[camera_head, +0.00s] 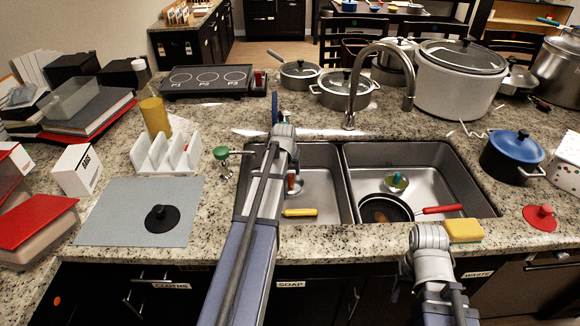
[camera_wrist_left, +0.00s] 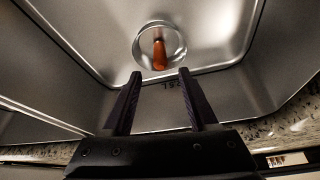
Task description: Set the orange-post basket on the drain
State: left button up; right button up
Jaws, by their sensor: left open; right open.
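The orange-post basket (camera_wrist_left: 160,54) shows in the left wrist view as an orange post standing in a round metal ring on the sink floor. I cannot tell the basket's rim from the drain there. In the head view the orange post (camera_head: 293,183) stands in the left basin (camera_head: 322,184), partly behind my left arm. My left gripper (camera_wrist_left: 158,73) is open and empty, its two dark fingers pointing toward the basket, just short of it in the picture.
A yellow-handled tool (camera_head: 299,212) lies in the left basin. The right basin holds a red-handled pan (camera_head: 386,209) and a green-post basket (camera_head: 396,181). Another green-topped piece (camera_head: 221,154) stands on the counter at left. A sponge (camera_head: 463,230) lies at the front edge. The faucet (camera_head: 352,90) rises behind.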

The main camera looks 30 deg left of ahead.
pick_arm(q)
jog(key=p+v, duration=0.2)
jog(key=v, duration=0.1)
jog(key=shift+r, duration=0.15)
pick_arm(e)
notch_tip(320, 180, up, 3)
